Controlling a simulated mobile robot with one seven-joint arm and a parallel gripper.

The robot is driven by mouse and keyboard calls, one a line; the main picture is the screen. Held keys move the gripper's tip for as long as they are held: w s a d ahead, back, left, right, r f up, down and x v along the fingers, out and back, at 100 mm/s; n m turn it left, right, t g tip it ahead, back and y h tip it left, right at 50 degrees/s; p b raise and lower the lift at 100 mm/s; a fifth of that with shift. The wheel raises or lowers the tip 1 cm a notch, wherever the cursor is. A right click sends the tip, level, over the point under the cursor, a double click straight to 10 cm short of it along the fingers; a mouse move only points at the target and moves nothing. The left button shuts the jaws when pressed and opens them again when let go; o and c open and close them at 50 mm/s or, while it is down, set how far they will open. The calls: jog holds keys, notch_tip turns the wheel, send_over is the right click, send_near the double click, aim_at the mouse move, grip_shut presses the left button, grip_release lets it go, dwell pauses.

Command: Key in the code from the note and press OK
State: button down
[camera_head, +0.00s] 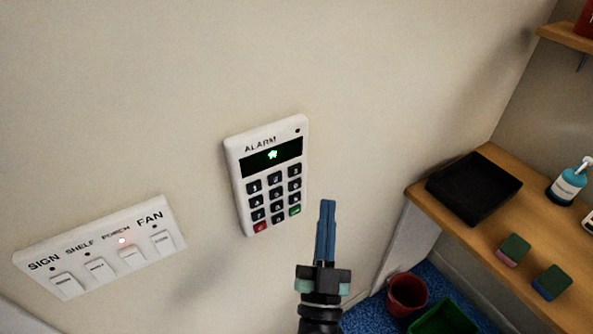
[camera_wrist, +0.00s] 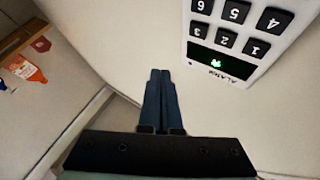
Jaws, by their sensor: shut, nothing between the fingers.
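The white alarm keypad (camera_head: 239,182) is fixed to the wall, with dark number keys, a red key at bottom left and a green key (camera_head: 295,210) at bottom right. Its dark display (camera_head: 290,156) shows one small green mark, too small to read surely. In the wrist view the keypad (camera_wrist: 265,72) appears upside down at upper right, its lower rows cut off. My gripper (camera_head: 327,203) is shut and empty, its blue fingers pointing up, right of the keypad's lower edge and apart from the keys. It also shows in the wrist view (camera_wrist: 160,72). I see no note.
A switch panel (camera_head: 82,235) marked SIGN, SHELF, PORCH and FAN is on the wall at left; the PORCH light glows. At right, a wooden shelf (camera_head: 483,240) holds a black tray (camera_head: 474,187), two sponges and a blue bottle (camera_head: 568,184). A red bucket (camera_head: 407,294) stands below.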

aim_at(302, 165)
jog(key=w+a+b, duration=0.2)
jog(key=w+a, duration=0.2)
jog(key=w, duration=0.1)
jog(key=shift+w, duration=0.35)
jog(key=shift+a, duration=0.1)
dwell(1.7)
jog(key=shift+w+a+b, duration=0.2)
jog(key=shift+w+b, duration=0.1)
jog(key=shift+w, duration=0.05)
jog(key=shift+w+a, duration=0.25)
jog(key=shift+w, duration=0.05)
dwell(0.8)
jog(key=shift+s+d, duration=0.1)
jog(key=shift+s, duration=0.05)
jog(key=shift+s+d, duration=0.4)
jog(key=shift+s, duration=0.1)
jog(key=shift+s+d+b, duration=0.25)
jog(key=shift+s+d, duration=0.5)
jog(key=shift+s, duration=0.3)
jog(key=shift+s+d+b, duration=0.2)
jog(key=shift+s+d, duration=0.5)
jog(key=shift+s, duration=0.3)
